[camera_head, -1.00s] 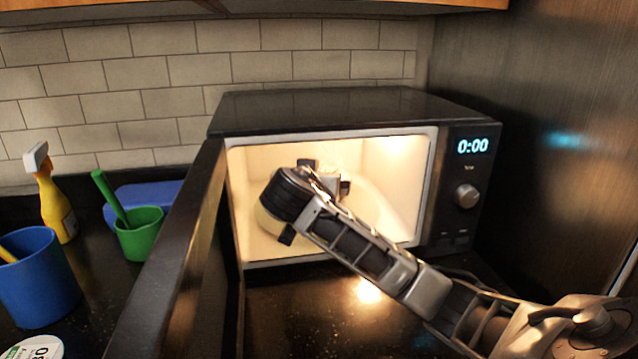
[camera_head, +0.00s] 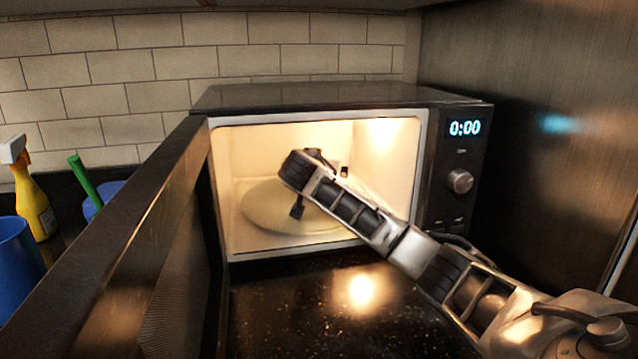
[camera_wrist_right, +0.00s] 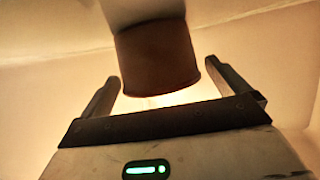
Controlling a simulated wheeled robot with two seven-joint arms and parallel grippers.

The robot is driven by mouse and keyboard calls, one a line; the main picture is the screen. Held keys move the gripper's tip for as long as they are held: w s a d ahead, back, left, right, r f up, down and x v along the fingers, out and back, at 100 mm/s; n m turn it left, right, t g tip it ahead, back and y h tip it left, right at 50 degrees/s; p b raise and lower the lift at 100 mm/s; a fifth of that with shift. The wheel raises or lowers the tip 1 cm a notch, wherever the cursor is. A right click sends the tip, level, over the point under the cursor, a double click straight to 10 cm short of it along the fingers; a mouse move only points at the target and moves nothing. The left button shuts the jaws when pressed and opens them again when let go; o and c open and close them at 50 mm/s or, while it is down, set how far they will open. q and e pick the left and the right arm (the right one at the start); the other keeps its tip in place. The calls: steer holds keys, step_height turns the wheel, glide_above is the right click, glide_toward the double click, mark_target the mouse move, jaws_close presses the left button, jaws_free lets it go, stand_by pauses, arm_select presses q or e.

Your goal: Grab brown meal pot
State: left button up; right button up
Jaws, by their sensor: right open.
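The brown meal pot (camera_wrist_right: 157,58) shows in the right wrist view, with a brown side and a pale upper part. It is between the two fingers of my right gripper (camera_wrist_right: 160,90), which are apart with a gap on each side of the pot. In the head view my right arm reaches into the lit microwave (camera_head: 340,97), and its wrist (camera_head: 300,170) is inside the cavity above the turntable (camera_head: 265,210). The pot is hidden behind the wrist in the head view. My left gripper is not in view.
The microwave door (camera_head: 150,225) stands open toward me on the left. A yellow spray bottle (camera_head: 34,205) and a blue cup (camera_head: 15,265) stand left of the door. The dark counter (camera_head: 300,310) in front of the microwave is clear.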

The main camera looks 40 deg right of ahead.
steer(key=shift+r, duration=0.1)
steer(key=c, duration=1.2)
steer(key=shift+o, duration=0.2)
